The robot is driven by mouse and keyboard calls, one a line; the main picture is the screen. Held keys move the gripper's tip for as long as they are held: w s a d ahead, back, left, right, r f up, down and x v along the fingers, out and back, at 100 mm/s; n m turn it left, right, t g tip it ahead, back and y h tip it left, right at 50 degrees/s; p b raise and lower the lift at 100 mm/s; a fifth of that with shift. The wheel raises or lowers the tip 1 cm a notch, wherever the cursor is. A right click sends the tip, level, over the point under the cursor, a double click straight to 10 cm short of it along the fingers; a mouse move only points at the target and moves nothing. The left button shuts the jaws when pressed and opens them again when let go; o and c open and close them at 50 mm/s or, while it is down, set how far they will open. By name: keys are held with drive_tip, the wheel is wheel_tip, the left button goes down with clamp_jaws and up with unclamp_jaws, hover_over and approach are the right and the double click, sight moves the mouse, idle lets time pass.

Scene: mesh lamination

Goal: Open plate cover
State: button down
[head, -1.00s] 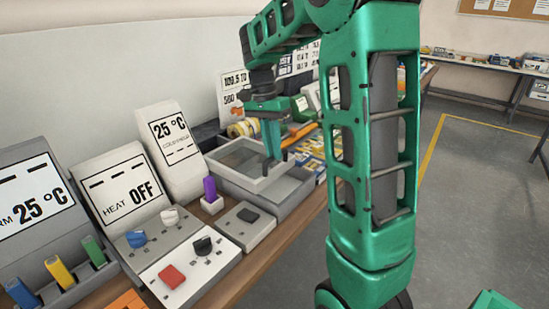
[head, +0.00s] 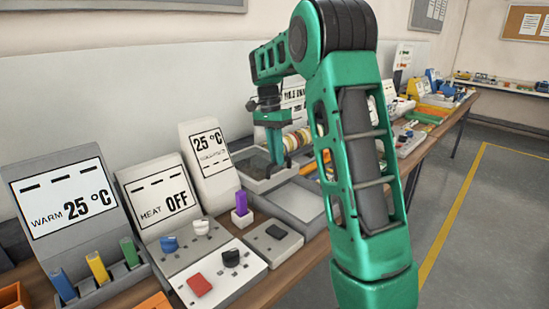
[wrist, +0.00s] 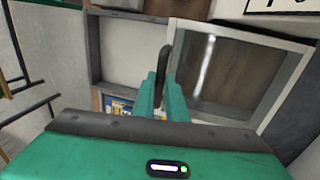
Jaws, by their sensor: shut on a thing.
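The plate cover (head: 270,184) is a pale frame around a dark see-through pane. In the head view it stands shifted back from the grey open box (head: 310,222), whose inside shows in front of it. In the wrist view the green fingers (wrist: 164,84) are at the left edge of the cover (wrist: 288,88), and the box (wrist: 96,50) shows at the left. The exact contact at the fingertips is partly hidden.
A purple block (head: 241,204) in a holder and a grey unit with a black switch (head: 276,232) stand close in front. Control panels with a red button (head: 199,285) and upright displays (head: 165,205) fill the left. Rolls (head: 298,140) stand behind. Floor at right is clear.

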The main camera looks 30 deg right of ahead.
drive_tip(key=c, duration=1.8)
unclamp_jaws()
drive_tip(key=shift+o, duration=0.2)
drive_tip(key=shift+r, duration=0.1)
wheel_tip(320, 180, up, 10)
drive_tip(key=w, duration=0.2)
drive_tip(key=shift+a+r, duration=0.2)
drive_tip(key=s+d+n, duration=0.2)
drive_tip(key=s, duration=0.8)
drive_tip(key=s+a+f+n, duration=0.2)
drive_tip(key=s+f, duration=0.3)
drive_tip(key=s, duration=0.4)
drive_tip(key=s+a+f+n+t, duration=0.1)
drive_tip(key=s+a+f+n, duration=0.2)
drive_tip(key=s, duration=0.7)
drive_tip(key=s+a+f+n+t, duration=0.1)
drive_tip(key=s+a+f+n, duration=0.1)
drive_tip(key=s+f, duration=0.5)
drive_tip(key=s, duration=0.2)
drive_tip(key=shift+s+a+f+y, duration=0.15)
drive_tip(key=shift+s+a+y, duration=0.15)
